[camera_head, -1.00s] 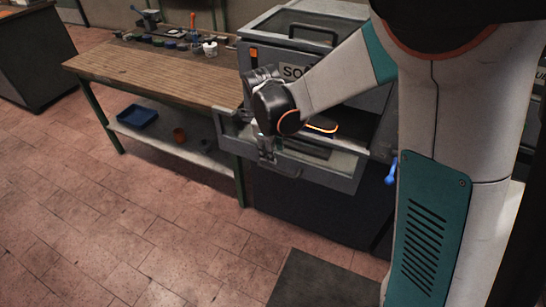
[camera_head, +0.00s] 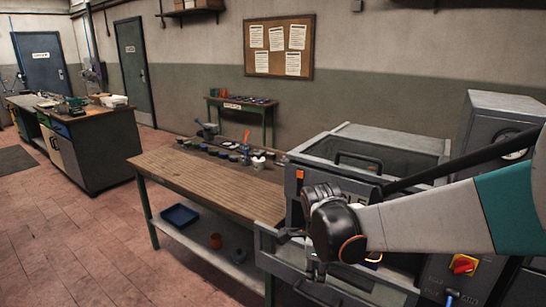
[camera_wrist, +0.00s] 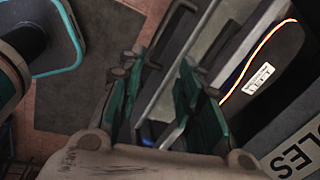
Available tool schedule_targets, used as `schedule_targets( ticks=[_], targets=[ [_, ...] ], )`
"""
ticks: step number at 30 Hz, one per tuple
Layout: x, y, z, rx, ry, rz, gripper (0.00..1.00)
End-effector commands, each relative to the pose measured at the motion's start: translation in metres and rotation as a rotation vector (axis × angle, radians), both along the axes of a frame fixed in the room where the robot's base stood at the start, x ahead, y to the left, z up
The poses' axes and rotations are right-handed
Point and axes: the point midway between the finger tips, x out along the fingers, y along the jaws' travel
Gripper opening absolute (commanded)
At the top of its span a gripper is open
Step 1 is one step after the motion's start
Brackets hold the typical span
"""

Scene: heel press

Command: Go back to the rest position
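My gripper (camera_head: 314,268) hangs at the front of the grey press machine (camera_head: 395,146), beside its pulled-out front tray (camera_head: 345,292). In the wrist view my gripper (camera_wrist: 162,80) shows two teal-and-dark fingers spread apart with nothing between them. To their right lies a dark piece (camera_wrist: 278,62) with a glowing orange edge and a small white label. In the head view most of this piece is hidden behind my wrist; only a small bright bit shows.
A wooden workbench (camera_head: 200,179) with small pots and tools stands left of the machine. A red-yellow switch (camera_head: 464,264) is at right. The floor (camera_head: 75,240) at left is open.

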Motion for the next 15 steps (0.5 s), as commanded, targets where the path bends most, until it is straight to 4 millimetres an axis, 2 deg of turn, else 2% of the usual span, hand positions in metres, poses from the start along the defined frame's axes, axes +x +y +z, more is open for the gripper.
schedule_targets(
  ticks=[1, 6, 15],
  targets=[
    [-0.011, -0.007, 0.012, -0.01, -0.012, 0.081, 0.33],
    [-0.042, -0.023, 0.045, -0.065, -0.054, 0.392, 0.33],
    [-0.102, -0.046, 0.082, -0.227, -0.134, 0.924, 0.33]
  ],
)
